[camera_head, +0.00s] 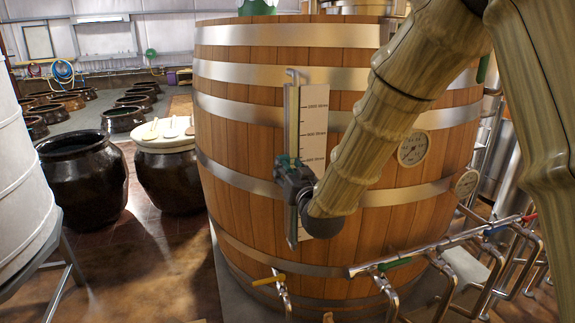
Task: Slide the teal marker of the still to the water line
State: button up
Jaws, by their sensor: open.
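The still (235,140) is a large wooden vat with metal bands. On its front is a white scale board (314,112) with dark marks and litre figures, and a sight tube (291,110) runs upright along its left edge. The teal marker (284,161) sits on the tube near the lower part of the board. My gripper (287,168) is at the marker, just below and around it; the overlap hides whether the fingers touch it. The gripper is open. My wrist hides the lower board. I cannot make out the water line in the tube.
Pipes and valves with coloured handles (395,264) cross low in front of the still at the right. Dial gauges (413,148) are on its right side. Dark jars (84,180) stand at the left, one with a pale lid (165,136). Floor between is open.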

jog(key=shift+w+a, duration=0.1)
jog(key=shift+w, duration=0.25)
grip_shut()
jog(key=shift+f, duration=0.1)
notch_tip(320, 180, down, 9)
jog(key=b, duration=0.7)
